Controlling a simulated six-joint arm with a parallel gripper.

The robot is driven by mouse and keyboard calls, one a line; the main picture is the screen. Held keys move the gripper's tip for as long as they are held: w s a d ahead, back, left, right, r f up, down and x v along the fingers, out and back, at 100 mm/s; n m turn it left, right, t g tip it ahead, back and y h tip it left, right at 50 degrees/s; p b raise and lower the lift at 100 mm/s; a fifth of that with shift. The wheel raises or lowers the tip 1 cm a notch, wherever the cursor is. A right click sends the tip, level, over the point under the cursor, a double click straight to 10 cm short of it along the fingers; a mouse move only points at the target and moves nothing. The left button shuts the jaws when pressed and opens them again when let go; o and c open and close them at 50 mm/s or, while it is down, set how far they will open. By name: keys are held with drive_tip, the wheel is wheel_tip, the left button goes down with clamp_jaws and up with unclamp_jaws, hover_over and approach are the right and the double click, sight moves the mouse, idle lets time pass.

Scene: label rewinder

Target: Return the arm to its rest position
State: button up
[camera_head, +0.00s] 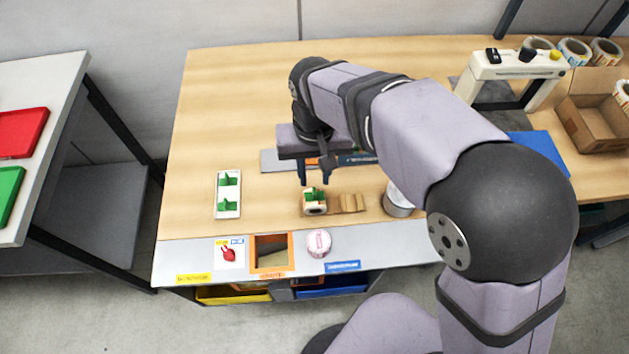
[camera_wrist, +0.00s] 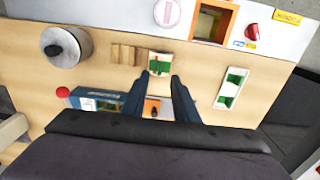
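My gripper (camera_head: 315,177) hangs over the middle of the wooden table (camera_head: 220,120), fingers pointing down. In the wrist view its two dark fingers (camera_wrist: 160,79) stand apart with nothing gripped between them.
A white holder with green parts (camera_head: 228,195) stands left. A metal cylinder (camera_head: 397,203), brown block (camera_head: 348,203) and pink roll (camera_head: 318,242) are nearby. A white frame machine (camera_head: 512,70) and cardboard box (camera_head: 592,130) stand at the right. The table's left back is clear.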

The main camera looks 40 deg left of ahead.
drive_tip(key=shift+r, duration=0.4)
drive_tip(key=shift+w+a+n, duration=0.15)
drive_tip(key=shift+a+n, duration=0.15)
drive_tip(key=shift+n, duration=0.1)
drive_tip(key=s+d+f, duration=0.1)
drive_tip(key=d+f, duration=0.1)
drive_tip(key=d, duration=0.2)
drive_tip(key=d+f+n, duration=0.1)
drive_tip(key=d+f, duration=0.2)
drive_tip(key=d, duration=0.1)
drive_tip(key=s+d+f+n, duration=0.1)
drive_tip(key=d+f, duration=0.1)
drive_tip(key=d, duration=0.2)
drive_tip(key=shift+s+d+f+h, duration=0.2)
drive_tip(key=shift+s+d+h, duration=0.1)
drive_tip(key=shift+d+h, duration=0.1)
drive_tip(key=w+d+r+m, duration=0.2)
drive_tip(key=d+m, duration=0.4)
drive_tip(key=d, duration=0.8)
drive_tip(key=w+d+r+m, duration=0.1)
drive_tip(key=w+d+m, duration=0.3)
drive_tip(key=d, duration=1)
drive_tip(key=shift+r+m+y, duration=0.35)
drive_tip(key=shift+m+y, duration=0.05)
drive_tip(key=shift+m, duration=0.5)
drive_tip(key=shift+a+f, duration=0.1)
